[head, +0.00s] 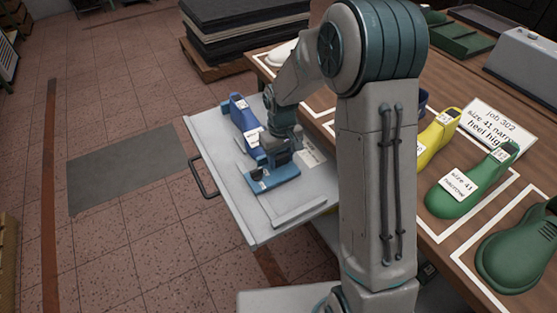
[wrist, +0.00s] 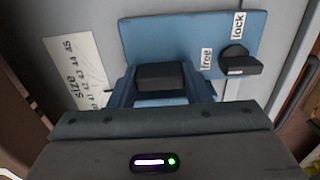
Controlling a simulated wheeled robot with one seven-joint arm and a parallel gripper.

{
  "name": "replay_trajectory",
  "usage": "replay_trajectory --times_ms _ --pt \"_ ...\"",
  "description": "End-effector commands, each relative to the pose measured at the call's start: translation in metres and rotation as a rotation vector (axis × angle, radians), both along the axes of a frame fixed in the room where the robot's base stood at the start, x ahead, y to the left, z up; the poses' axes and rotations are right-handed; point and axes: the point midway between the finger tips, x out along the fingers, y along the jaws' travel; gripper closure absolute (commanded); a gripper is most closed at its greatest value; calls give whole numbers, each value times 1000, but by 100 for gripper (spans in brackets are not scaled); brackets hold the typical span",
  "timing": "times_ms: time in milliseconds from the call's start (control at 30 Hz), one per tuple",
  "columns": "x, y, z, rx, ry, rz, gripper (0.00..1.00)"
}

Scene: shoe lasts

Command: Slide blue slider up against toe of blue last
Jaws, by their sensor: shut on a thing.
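The blue slider (head: 273,181) is a flat blue plate on a grey pull-out tray (head: 215,160); it also shows in the wrist view (wrist: 185,35). My gripper (head: 272,162) is over its end nearer the last. In the wrist view my gripper (wrist: 162,92) is shut on the slider's black grip block (wrist: 162,76). A black knob (wrist: 238,62) sits on the plate beside labels "free" and "lock"; I cannot tell its setting. The blue last (head: 242,112) lies on the tray beyond my gripper. My arm and gripper hide its near end and any gap to the slider.
A white size scale (head: 311,157) lies beside the slider; it also shows in the wrist view (wrist: 74,72). A raised strip (head: 299,210) crosses the tray's near end. The wooden bench (head: 470,85) on the right holds a yellow last (head: 437,138) and green lasts (head: 452,200).

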Motion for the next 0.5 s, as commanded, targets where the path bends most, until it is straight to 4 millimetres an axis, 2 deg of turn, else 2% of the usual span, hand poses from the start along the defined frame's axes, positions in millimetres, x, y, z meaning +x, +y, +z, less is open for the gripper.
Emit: replay_trajectory --times_ms 100,133,200,500 --pt "1 0 1 1 -4 0 97" --pt "1 0 1 1 -4 0 48" --pt "1 0 1 1 -4 0 35" --pt "0 2 2 0 -2 3 35"
